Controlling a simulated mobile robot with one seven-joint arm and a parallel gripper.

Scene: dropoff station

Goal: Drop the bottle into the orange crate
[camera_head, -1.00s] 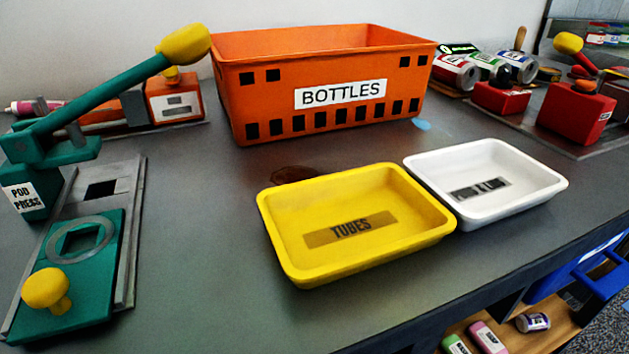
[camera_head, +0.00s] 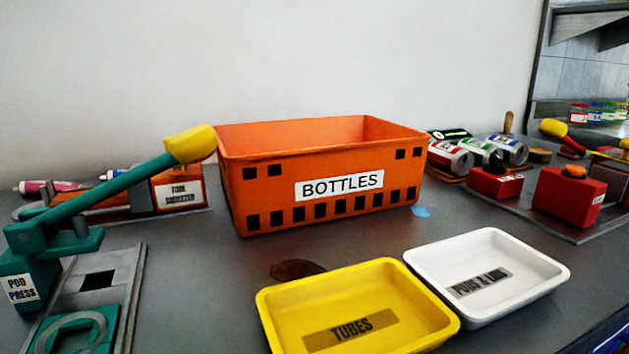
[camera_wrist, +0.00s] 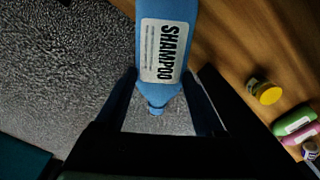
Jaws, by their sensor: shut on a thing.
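The orange crate (camera_head: 250,187), labelled BOTTLES, stands upright on the grey counter in the head view, and its floor is hidden by its front wall. The bottle (camera_wrist: 168,10) is blue with a white SHAMPOO label and shows in the wrist view, neck toward the camera. My gripper (camera_wrist: 166,92) is shut on the bottle, with a dark finger on each side of it. Neither my gripper nor the bottle shows in the head view. Behind the bottle are grey speckled floor and a wooden surface.
A yellow TUBES tray (camera_head: 283,313) and a white tray (camera_head: 452,250) stand in front of the crate. A green pod press (camera_head: 35,265) with a yellow-tipped lever is at left. Cans (camera_head: 450,157) and red blocks (camera_head: 570,198) are at right. In the wrist view, a yellow-capped item (camera_wrist: 266,92) lies on the wood.

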